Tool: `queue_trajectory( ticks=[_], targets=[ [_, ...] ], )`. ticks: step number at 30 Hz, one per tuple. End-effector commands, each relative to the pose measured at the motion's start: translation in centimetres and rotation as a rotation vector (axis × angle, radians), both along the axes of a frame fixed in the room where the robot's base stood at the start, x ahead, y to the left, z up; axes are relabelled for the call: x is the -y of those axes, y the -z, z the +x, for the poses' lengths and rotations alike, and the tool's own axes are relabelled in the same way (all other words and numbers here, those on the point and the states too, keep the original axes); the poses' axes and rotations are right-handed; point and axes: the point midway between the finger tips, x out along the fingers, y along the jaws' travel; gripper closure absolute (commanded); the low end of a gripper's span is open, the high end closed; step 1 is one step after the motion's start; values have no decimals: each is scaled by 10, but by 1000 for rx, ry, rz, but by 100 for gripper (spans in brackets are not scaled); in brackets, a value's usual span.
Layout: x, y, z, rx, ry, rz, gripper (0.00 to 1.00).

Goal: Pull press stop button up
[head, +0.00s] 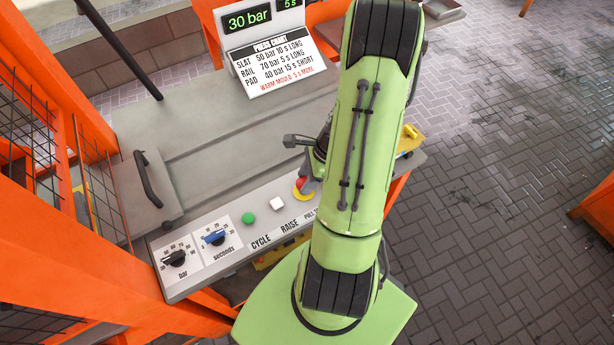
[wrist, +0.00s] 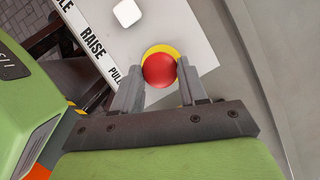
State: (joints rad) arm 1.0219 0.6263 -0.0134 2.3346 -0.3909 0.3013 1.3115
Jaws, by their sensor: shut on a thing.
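The press stop button (head: 301,183) is a red mushroom head on a yellow ring, at the right of the row of buttons on the press panel. In the head view it is partly hidden by my gripper (head: 309,185) and arm. In the wrist view the red button (wrist: 159,70) sits between the two grey fingers of my gripper (wrist: 160,82), with yellow showing behind it. The fingers are shut on the button from both sides. Whether it is up or down cannot be told.
A white button (head: 277,204), a green button (head: 248,218), a blue seconds dial (head: 214,237) and a black bar dial (head: 174,258) lie left along the panel. A display with a press chart (head: 270,50) stands behind. A yellow handle (head: 411,138) is at the right.

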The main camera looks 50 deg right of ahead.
Motion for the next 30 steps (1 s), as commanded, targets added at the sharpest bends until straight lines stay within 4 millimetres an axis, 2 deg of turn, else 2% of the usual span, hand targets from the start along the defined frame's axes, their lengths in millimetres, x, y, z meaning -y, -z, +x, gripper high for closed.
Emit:
queue_trajectory(
  ticks=[1,5,6,13,16,20,27,30],
  targets=[
    [0,-1,1,6,-1,-1,53],
    [0,-1,1,5,-2,0,33],
    [0,-1,1,5,-1,0,31],
    [0,-1,1,3,-1,0,31],
    [3,-9,-1,5,1,-2,31],
    [12,-37,-7,6,2,-5,31],
    [33,-102,-24,6,1,-6,31],
    [40,-124,-30,5,2,-4,31]
  ],
)
